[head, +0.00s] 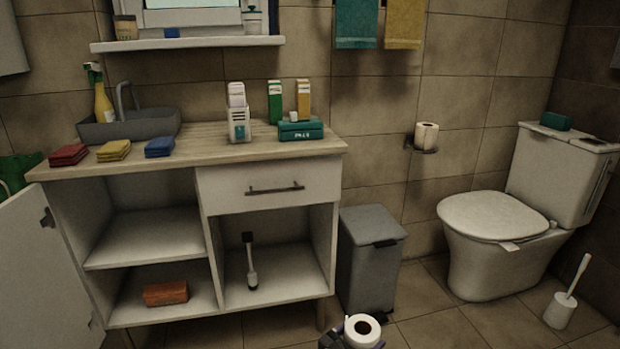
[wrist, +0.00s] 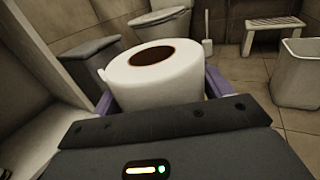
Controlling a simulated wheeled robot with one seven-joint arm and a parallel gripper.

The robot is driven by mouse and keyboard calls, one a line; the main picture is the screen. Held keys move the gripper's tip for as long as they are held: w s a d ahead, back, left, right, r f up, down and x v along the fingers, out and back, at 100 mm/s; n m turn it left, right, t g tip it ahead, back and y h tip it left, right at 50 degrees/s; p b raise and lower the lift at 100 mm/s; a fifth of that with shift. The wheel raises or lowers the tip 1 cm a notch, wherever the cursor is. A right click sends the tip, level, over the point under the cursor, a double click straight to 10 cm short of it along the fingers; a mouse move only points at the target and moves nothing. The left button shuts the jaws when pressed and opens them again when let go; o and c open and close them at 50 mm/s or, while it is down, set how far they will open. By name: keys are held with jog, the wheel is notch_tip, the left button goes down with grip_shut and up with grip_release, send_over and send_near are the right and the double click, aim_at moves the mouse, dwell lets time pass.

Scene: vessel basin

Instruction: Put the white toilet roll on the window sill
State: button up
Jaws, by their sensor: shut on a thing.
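The white toilet roll (head: 362,331) is at the bottom of the head view, in front of the cabinet and low over the floor. It is upright, with its brown core hole facing up. My gripper (wrist: 158,92) is shut on this roll (wrist: 155,88), with a purple finger on each side of it. Only part of the gripper shows in the head view (head: 350,336). A white ledge (head: 190,43) under a framed pane at the top left looks like the window sill. The pane is cut off by the picture's top edge.
The ledge holds a jar (head: 126,28), a small teal thing (head: 171,33) and a white bottle (head: 253,20), with bare room between. Below are the cluttered wooden counter (head: 205,150) and grey basin (head: 130,128). A grey bin (head: 370,255) stands beside the cabinet. Another roll (head: 426,135) hangs on the wall.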

aim_at(372, 334)
jog(key=shift+s+d+r+g, duration=0.15)
jog(key=shift+s+d+r, duration=0.15)
jog(key=shift+d+r, duration=0.25)
jog(key=shift+s+d+r+g, duration=0.15)
jog(key=shift+s+d+r, duration=0.1)
jog(key=shift+d+r, duration=0.25)
